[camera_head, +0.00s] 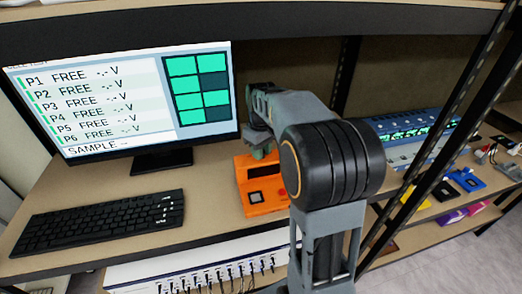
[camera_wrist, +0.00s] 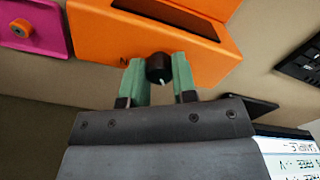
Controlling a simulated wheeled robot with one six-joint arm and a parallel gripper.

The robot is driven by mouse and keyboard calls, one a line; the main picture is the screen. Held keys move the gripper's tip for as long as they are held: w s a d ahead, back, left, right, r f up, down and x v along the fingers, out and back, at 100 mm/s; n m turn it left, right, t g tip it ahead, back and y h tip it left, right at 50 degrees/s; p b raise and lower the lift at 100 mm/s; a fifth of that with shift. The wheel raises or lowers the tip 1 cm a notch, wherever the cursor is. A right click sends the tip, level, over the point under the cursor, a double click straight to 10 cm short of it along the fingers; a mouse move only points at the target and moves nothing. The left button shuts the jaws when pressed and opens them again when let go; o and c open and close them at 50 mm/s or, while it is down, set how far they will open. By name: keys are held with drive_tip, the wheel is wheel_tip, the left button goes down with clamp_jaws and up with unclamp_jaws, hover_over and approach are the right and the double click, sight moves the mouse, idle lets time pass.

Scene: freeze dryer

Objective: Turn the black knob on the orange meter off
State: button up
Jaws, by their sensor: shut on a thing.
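The orange meter (camera_head: 262,205) stands on the shelf right of the monitor, partly hidden behind my arm. In the wrist view the orange meter (camera_wrist: 95,40) fills the top middle, with a dark display window. The black knob (camera_wrist: 158,68) sits on its face with a small pale mark on its rim. My gripper (camera_wrist: 158,76) has its two green fingers on either side of the knob, shut on it. In the head view the gripper (camera_head: 262,150) is at the meter's back and the knob is hidden there.
A monitor (camera_head: 120,95) and a black keyboard (camera_head: 95,222) are on the left of the shelf. A blue device (camera_head: 410,130) stands to the right, behind a dark rack post (camera_head: 425,165). A pink box (camera_wrist: 35,28) with an orange knob is beside the meter in the wrist view.

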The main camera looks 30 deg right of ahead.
drive_tip(key=o, duration=0.9)
drive_tip(key=shift+o, duration=0.2)
drive_tip(key=shift+r, duration=0.1)
wheel_tip(320, 180, up, 14)
idle(0.4)
